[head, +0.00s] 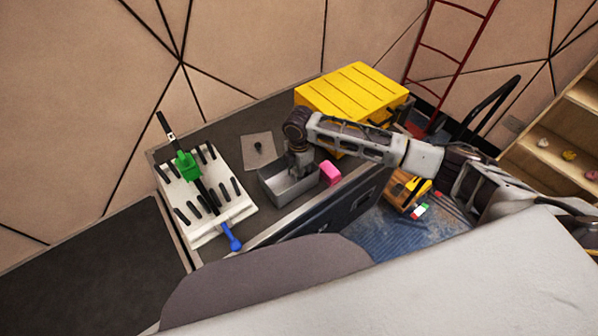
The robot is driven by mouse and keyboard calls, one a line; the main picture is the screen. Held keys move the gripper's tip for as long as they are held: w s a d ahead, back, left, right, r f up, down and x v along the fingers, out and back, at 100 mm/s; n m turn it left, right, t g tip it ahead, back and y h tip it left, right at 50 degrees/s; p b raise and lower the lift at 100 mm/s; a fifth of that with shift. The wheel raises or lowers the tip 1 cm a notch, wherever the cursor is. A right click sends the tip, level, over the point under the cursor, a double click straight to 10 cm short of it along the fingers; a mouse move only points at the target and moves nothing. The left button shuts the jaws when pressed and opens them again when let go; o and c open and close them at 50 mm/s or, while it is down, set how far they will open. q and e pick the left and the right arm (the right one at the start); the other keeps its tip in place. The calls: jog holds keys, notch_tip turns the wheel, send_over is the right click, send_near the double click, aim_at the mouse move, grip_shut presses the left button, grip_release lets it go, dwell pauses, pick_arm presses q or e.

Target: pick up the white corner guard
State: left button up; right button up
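My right arm comes in from the right, and its gripper (302,172) points down at the open grey metal bin (280,192) on the dark worktop. The fingertips are at or just inside the bin's back right part. They are too small and dark to tell whether they are open or shut, or hold anything. I cannot clearly make out a white corner guard; part of the bin's inside is hidden by the gripper. My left gripper is not in view.
A white peg board (238,212) with black pegs, a green clamp (186,165) and a blue-handled tool (231,236) is left of the bin. A pink block (330,172) sits close right. A yellow case (352,92) stands behind. A red ladder (440,50) leans at the back.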

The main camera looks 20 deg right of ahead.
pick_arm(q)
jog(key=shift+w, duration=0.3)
pick_arm(e)
jog(key=shift+r, duration=0.9)
notch_tip(320, 180, up, 8)
jog(key=shift+f+p, duration=0.25)
jog(key=shift+p, duration=0.2)
jog(key=shift+r, duration=0.35)
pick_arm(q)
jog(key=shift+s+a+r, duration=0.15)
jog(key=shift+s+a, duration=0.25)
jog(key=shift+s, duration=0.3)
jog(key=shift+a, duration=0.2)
